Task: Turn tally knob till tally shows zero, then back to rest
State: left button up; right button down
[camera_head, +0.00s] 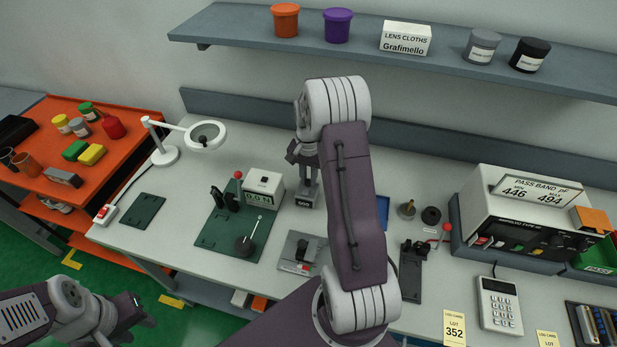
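A small grey device with a dark number window (303,203) stands on the bench, right of the white force display; it looks like the tally. Its digits are too small to read surely. My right gripper (307,168) is over its top, pointing down from my arm. The knob is not distinguishable there, and my gripper and arm hide part of the device. I cannot tell whether the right fingers are closed on anything. My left gripper (138,312) is low at the left, over the floor and away from the bench things; its finger opening is unclear.
A white display reading 0.0 N (263,188) stands by a green plate (215,236) with a lever. A grey switch block (299,252) is in front of the tally. A pass-band tester (515,225) stands right. My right arm crosses the bench's middle.

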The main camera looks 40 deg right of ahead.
jog(key=shift+r+n+p, duration=0.2)
jog(key=shift+n+p, duration=0.25)
jog(key=shift+n, duration=0.05)
jog(key=shift+n+p, duration=0.35)
jog(key=shift+n, duration=0.25)
jog(key=n, duration=0.2)
jog(key=shift+f+n+p, duration=0.15)
jog(key=shift+n+p, duration=0.15)
jog(key=shift+n, duration=0.1)
jog(key=c, duration=1.3)
grip_release()
jog(key=shift+c, duration=0.2)
jog(key=shift+s, duration=0.1)
